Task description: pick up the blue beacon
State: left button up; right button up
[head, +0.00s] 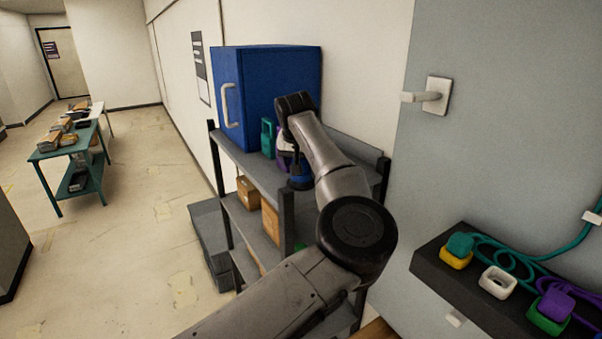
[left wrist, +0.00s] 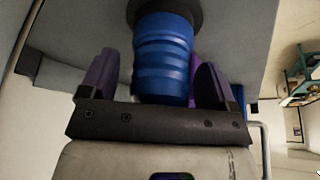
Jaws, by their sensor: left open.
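The blue beacon (head: 300,183) is at the front edge of the upper shelf, partly covered by my left arm in the head view. In the left wrist view the ribbed blue beacon (left wrist: 163,60) with a dark round base shows between the two purple fingers of my left gripper (left wrist: 157,80). The fingers stand apart, one on each side of it, with a visible gap on the left side. In the head view my left gripper (head: 291,165) is over the shelf and mostly hidden by its own wrist. My right gripper is not in view.
A blue cabinet (head: 270,95) and a teal object (head: 267,138) stand on the grey shelf unit (head: 240,160) behind the gripper. Boxes (head: 247,192) sit lower. A dark ledge (head: 450,285) at right holds coloured handsets and cables. The floor at left is mostly open.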

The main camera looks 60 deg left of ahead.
pick_arm(q)
jog(key=c, duration=1.3)
jog(key=shift+r, duration=0.1)
